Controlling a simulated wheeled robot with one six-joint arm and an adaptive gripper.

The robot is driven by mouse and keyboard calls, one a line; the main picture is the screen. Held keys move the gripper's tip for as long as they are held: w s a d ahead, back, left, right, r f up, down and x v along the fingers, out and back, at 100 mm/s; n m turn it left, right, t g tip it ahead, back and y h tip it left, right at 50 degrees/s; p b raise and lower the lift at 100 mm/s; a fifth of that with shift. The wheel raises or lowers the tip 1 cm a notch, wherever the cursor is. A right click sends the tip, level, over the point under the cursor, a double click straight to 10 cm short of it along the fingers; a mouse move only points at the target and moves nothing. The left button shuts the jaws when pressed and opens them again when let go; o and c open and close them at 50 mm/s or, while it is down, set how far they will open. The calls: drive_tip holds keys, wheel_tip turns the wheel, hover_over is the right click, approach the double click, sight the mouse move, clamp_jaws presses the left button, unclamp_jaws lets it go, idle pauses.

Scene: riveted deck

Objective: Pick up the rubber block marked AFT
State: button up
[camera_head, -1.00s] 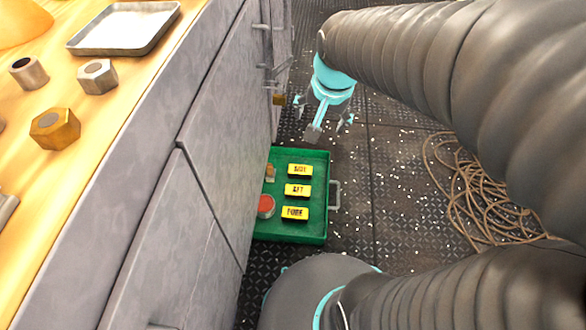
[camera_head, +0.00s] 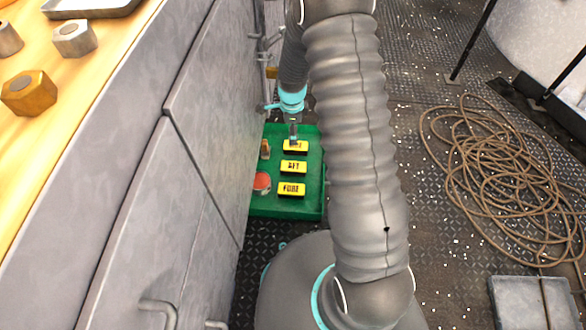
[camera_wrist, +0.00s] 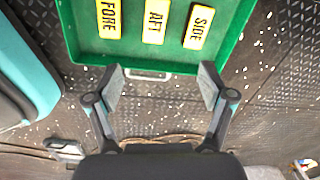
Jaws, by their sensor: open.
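The AFT block (camera_head: 293,167) is a yellow-topped block lying in a green tray (camera_head: 310,208) on the deck. It lies between the block marked FORE (camera_head: 291,189) and the block marked SIDE (camera_head: 296,146). In the wrist view the AFT block (camera_wrist: 156,22) is the middle of the three, beyond the tray's near wall. In the head view my gripper (camera_head: 293,138) shows at the tray's far end, partly overlapping the SIDE block.
The tray also holds a red round thing (camera_head: 262,183) and a small brown object (camera_head: 265,149). A grey cabinet (camera_head: 190,180) stands close along the left. A coil of rope (camera_head: 505,180) lies on the deck at right. The tray's handle (camera_wrist: 148,74) lies between my fingers in view.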

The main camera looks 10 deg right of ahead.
wheel_tip(320, 180, down, 8)
drive_tip(key=m, duration=0.2)
hover_over(294, 166)
drive_tip(key=shift+g, duration=0.3)
drive_tip(key=f, duration=0.5)
drive_tip(key=f+b, duration=0.1)
drive_tip(key=f, duration=0.2)
drive_tip(key=shift+w+a+f, duration=0.1)
drive_tip(key=shift+a+f, duration=0.1)
drive_tip(key=shift+a, duration=0.2)
drive_tip(key=f, duration=0.4)
drive_tip(key=shift+d+f, duration=0.15)
drive_tip(key=shift+d, duration=0.2)
drive_tip(key=shift+f, duration=0.6)
drive_tip(key=c, duration=1.3)
